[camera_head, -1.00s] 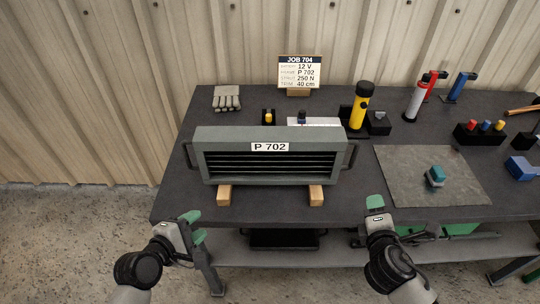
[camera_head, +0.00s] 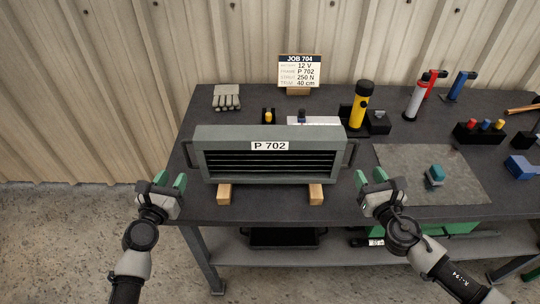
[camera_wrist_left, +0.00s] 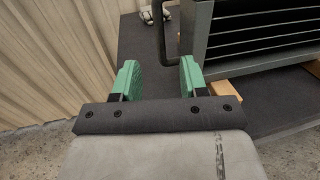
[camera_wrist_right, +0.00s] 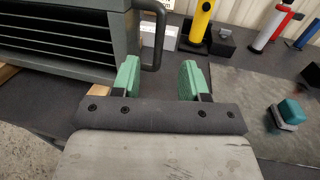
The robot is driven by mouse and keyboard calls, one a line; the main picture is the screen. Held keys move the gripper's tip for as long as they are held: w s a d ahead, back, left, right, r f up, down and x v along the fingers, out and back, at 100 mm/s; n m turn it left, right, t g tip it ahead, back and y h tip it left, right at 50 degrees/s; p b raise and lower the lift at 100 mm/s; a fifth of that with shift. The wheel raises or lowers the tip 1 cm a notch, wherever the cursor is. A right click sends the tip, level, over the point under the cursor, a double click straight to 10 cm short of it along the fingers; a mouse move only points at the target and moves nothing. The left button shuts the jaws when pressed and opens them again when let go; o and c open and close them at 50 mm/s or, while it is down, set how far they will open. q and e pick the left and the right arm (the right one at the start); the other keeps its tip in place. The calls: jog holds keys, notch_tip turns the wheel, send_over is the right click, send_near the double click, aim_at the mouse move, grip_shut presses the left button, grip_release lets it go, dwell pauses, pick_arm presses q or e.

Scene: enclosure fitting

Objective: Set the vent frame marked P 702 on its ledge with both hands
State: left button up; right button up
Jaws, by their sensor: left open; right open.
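The grey vent frame (camera_head: 225,163) marked P 702 stands on two wooden blocks (camera_head: 224,193) (camera_head: 316,194) on the dark workbench. It has a black side handle at its left end (camera_head: 188,155) and another at its right end (camera_head: 351,153). My left gripper (camera_head: 170,181) is open and empty, in front of and left of the left handle; that handle shows beyond its fingers in the left wrist view (camera_wrist_left: 159,35). My right gripper (camera_head: 370,178) is open and empty, in front of and right of the right handle, which also shows in the right wrist view (camera_wrist_right: 158,40). I cannot make out the ledge.
A job card (camera_head: 299,71) stands at the back. A yellow flashlight (camera_head: 358,108), a grey mat (camera_head: 455,180) with a teal item (camera_head: 435,176), and gloves (camera_head: 227,97) lie around the frame. The bench front on both sides of the blocks is clear.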

aim_at(190, 165)
pick_arm(q)
jog(key=w, duration=0.3)
jog(key=w+d, duration=0.1)
jog(key=w, duration=0.5)
jog(key=shift+d, duration=0.4)
pick_arm(e)
jog(key=w, duration=0.3)
jog(key=w+a, duration=0.1)
jog(key=w, duration=0.5)
jog(key=shift+a, duration=0.4)
pick_arm(q)
grip_shut()
pick_arm(e)
grip_shut()
